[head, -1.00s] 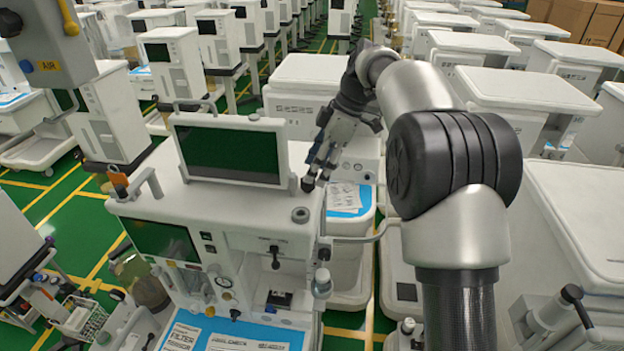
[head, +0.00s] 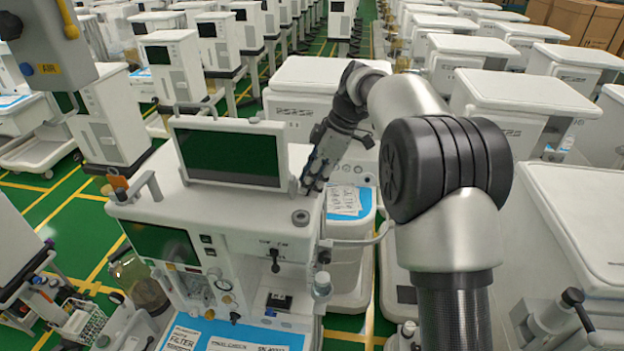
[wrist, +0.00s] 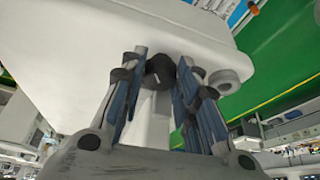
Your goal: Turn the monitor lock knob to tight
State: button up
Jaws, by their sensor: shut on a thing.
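The monitor (head: 228,155) stands on top of the white anaesthesia cart (head: 240,212), its dark green screen facing me. My gripper (head: 306,187) is at the monitor's lower right edge, pointing down. In the wrist view the round black lock knob (wrist: 160,70) sits between the fingertips of my gripper (wrist: 162,66). The gripper is shut on the knob, with blue-grey fingers on both sides. A pale mark shows on the knob's near side. In the head view my fingers hide the knob, and I cannot read its setting.
A grey round fitting (head: 300,217) stands on the cart top in front of my gripper; the wrist view shows a similar ring (wrist: 224,80) at right. Other white carts (head: 545,95) crowd the right and back.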

jog(key=c, duration=0.4)
jog(key=shift+s+f+m+b, duration=0.1)
jog(key=shift+m+b, duration=0.5)
jog(key=shift+b, duration=0.1)
jog(key=shift+c, duration=0.2)
jog(key=shift+t, duration=0.3)
jog(key=o, duration=1.1)
jog(key=v, duration=1.2)
